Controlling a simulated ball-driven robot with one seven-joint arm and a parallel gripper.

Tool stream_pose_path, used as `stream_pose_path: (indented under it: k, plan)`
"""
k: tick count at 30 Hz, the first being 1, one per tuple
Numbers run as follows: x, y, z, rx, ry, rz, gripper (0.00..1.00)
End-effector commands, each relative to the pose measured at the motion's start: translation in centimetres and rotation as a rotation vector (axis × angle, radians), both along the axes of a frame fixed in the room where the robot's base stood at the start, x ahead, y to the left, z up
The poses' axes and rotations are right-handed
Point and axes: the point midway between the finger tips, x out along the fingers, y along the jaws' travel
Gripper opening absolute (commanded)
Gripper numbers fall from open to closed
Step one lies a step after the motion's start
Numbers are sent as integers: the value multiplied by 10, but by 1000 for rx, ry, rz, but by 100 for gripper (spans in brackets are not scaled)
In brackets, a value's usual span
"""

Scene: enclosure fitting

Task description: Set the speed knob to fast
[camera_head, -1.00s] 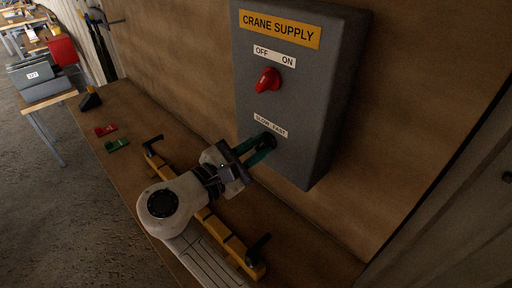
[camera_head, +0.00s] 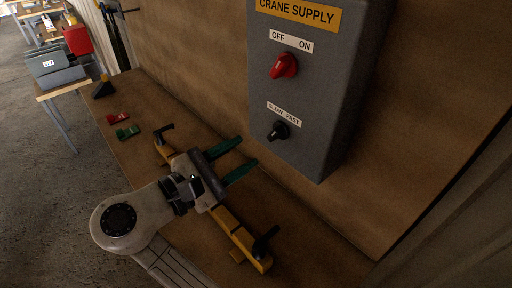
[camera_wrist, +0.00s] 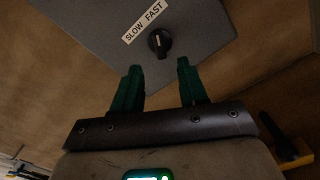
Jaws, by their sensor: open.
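The black speed knob (camera_head: 278,131) sits on the grey CRANE SUPPLY box under a SLOW FAST label (camera_head: 284,113). It also shows in the wrist view (camera_wrist: 159,43), just beyond the fingertips. Its grip slants, and its pale mark appears to lean towards the FAST side. My gripper (camera_head: 248,151) is open and empty, with green fingers pointing at the box. It is apart from the knob, to its lower left in the head view. In the wrist view my gripper's fingers (camera_wrist: 160,67) are spread below the knob, with a gap between them.
A red OFF/ON knob (camera_head: 284,66) is above the speed knob on the same grey box (camera_head: 330,110). A yellow bar with black handles (camera_head: 235,232) lies on the bench below my gripper. Red (camera_head: 118,118) and green (camera_head: 128,132) pieces lie further left.

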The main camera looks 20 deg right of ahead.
Motion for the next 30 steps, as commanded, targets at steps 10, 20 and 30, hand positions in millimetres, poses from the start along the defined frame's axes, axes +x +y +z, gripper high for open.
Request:
stream_pose_path:
  k: [10,20,30]
  plan:
    - [-9,28,0,-1,1,-1,43]
    - [-9,28,0,-1,1,-1,43]
    - [-9,28,0,-1,1,-1,43]
